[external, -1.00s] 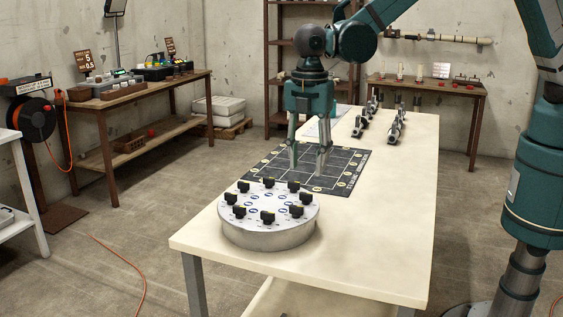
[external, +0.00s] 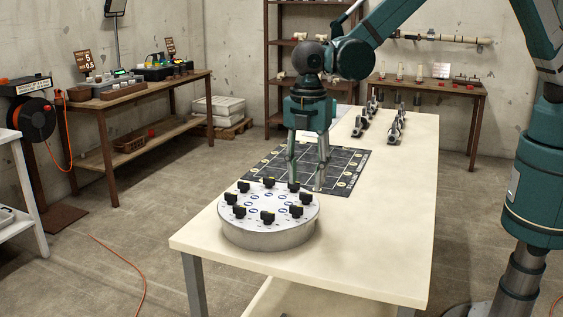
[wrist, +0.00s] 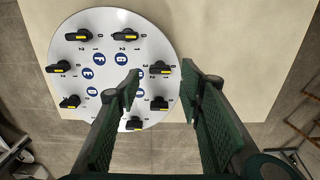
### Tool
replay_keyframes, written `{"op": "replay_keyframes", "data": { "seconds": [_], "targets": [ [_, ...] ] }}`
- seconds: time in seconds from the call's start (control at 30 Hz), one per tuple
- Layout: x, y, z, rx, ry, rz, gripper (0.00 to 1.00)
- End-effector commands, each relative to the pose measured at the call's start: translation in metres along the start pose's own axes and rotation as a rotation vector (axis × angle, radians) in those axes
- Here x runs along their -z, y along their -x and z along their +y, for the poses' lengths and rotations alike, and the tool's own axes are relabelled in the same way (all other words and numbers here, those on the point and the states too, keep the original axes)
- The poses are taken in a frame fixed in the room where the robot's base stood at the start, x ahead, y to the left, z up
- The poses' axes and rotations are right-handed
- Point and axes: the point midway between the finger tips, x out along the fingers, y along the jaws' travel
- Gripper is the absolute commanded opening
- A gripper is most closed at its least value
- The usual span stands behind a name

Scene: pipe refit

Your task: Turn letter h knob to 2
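The round knob dial (external: 268,236) stands at the near end of the table, with black, yellow-marked knobs around its top. In the wrist view the dial (wrist: 110,18) shows blue letter discs; F (wrist: 98,58), G (wrist: 121,60), E (wrist: 86,73) and D (wrist: 91,89) are legible. The h label is not readable; my left finger covers part of that side. A knob (wrist: 160,68) one place clockwise from G's knob (wrist: 125,35) appears between my fingertips.
A dark grid mat (external: 345,165) lies behind the dial, under my gripper. Grey clamp-like fittings (external: 362,122) stand farther back. The table (external: 385,215) is clear to the right of the dial and mat.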

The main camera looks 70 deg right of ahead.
Motion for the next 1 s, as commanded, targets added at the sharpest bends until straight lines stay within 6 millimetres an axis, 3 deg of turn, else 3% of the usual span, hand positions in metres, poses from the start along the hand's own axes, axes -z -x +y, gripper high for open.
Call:
{"op": "replay_keyframes", "data": {
  "seconds": [0.2,0.4,0.8,1.0],
  "targets": [
    [0.0,-0.026,0.0,0.0,0.0,0.0,0.37],
    [0.0,-0.04,0.0,0.0,0.0,0.0,0.37],
    [0.0,-0.044,0.0,0.0,0.0,0.0,0.37],
    [0.0,-0.044,0.0,0.0,0.0,0.0,0.11]
  ]
}}
